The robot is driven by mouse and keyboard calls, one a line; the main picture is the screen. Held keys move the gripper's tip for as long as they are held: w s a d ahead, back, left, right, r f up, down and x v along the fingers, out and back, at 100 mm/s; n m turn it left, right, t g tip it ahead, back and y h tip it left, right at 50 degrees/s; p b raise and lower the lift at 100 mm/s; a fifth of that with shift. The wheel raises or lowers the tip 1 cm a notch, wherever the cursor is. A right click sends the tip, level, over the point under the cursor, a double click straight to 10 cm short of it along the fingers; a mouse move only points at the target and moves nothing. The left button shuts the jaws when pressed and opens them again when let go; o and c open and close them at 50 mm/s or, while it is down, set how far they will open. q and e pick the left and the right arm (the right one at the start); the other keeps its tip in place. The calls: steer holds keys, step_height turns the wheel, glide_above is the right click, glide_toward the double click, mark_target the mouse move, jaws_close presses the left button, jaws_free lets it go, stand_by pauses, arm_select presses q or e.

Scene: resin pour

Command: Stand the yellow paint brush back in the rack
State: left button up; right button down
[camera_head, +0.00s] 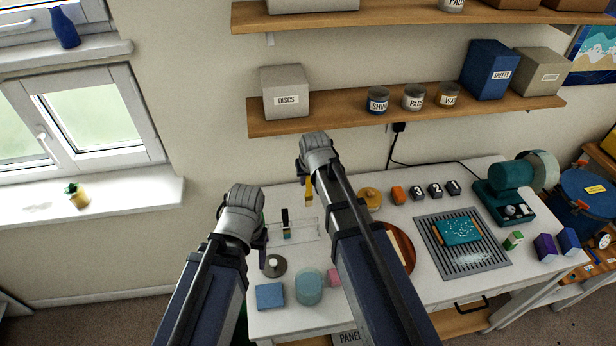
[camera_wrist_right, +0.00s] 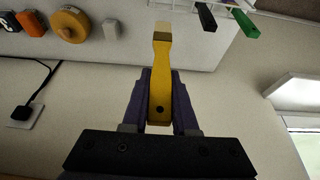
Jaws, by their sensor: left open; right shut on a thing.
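The yellow paint brush (camera_wrist_right: 160,75) is held by its handle in my right gripper (camera_wrist_right: 159,100), its pale bristle end pointing away from the jaws. In the head view the brush (camera_head: 309,191) hangs below the right gripper (camera_head: 306,172), above the back of the table. The clear wire rack (camera_head: 305,229) stands on the table just below and left of the brush, apart from it. A dark brush and a green one (camera_head: 287,231) stand in it; their handles also show in the right wrist view (camera_wrist_right: 246,23). My left gripper (camera_head: 262,238) is open and empty, left of the rack.
A grey round piece (camera_head: 275,266), a blue block (camera_head: 270,296) and a translucent jar (camera_head: 309,287) stand in front of the rack. A shelf (camera_head: 330,122) hangs behind.

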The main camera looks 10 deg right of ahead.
steer(key=shift+w+f+b, duration=0.1)
steer(key=shift+f+b, duration=0.4)
steer(key=shift+f, duration=0.25)
step_height(320, 180, down, 14)
steer(key=b, duration=1.4)
steer(key=c, duration=0.6)
jaws_free()
steer(key=shift+o, duration=0.3)
steer(key=o, duration=0.4)
steer(key=shift+r, duration=0.25)
